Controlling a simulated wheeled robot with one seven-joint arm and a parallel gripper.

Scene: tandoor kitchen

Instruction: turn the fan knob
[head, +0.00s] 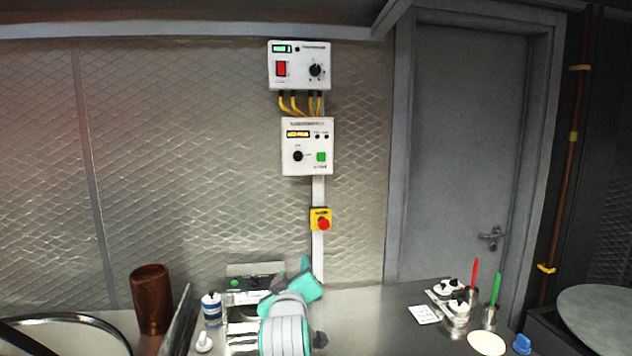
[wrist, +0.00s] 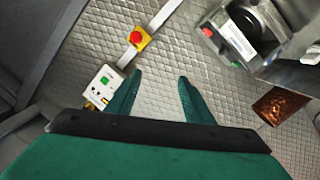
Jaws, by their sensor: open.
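Two white control boxes hang on the wall, each with a black knob. The upper box (head: 299,48) has a lit display, a red switch and a round black knob (head: 316,70) with dial marks. The lower box (head: 312,130) has a yellow display, a green button and a smaller black knob (head: 298,156). Labels are too small to tell which knob is for the fan. My gripper (wrist: 161,76) is open and empty, its teal fingers apart. In the head view it is low, over the counter, below both boxes. The lower box (wrist: 102,83) shows left of the fingers in the wrist view.
A red emergency button on a yellow box (head: 320,220) sits below the boxes. A copper cup (head: 151,300), a bottle (head: 212,309) and a device with a green button (head: 250,284) stand on the counter. Several small items are at right. The wall around the boxes is clear.

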